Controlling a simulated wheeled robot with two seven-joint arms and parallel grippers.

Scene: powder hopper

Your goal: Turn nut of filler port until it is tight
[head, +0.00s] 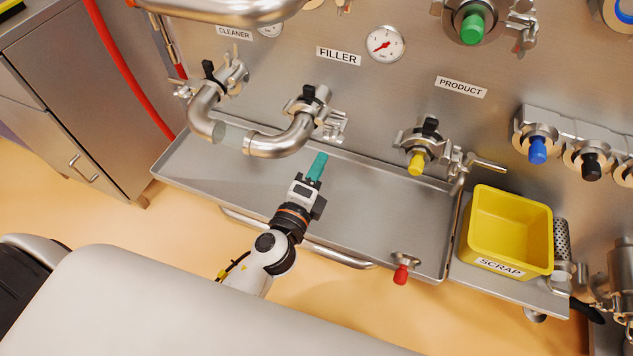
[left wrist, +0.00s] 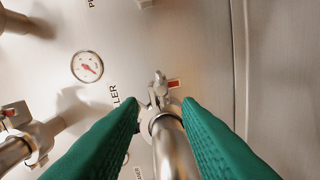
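The filler port (head: 308,106) is on the steel panel under the FILLER label, with a bent steel pipe (head: 280,143) joined to it by a clamp. The clamp's nut (head: 336,128) sits at the right side of the port. In the left wrist view the clamp hardware with the nut (left wrist: 160,86) shows beyond the fingertips, above the pipe end (left wrist: 172,145). My left gripper (head: 318,160) has green fingers and is below the port, apart from the nut. In the left wrist view the gripper (left wrist: 160,104) is open and empty. My right gripper is not in view.
A steel tray (head: 370,205) lies below the ports, with a red-capped valve (head: 402,270) at its front. The product port (head: 420,150) has a yellow cap. A yellow scrap bin (head: 508,232) stands at the right. A gauge (head: 385,44) is above the filler port.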

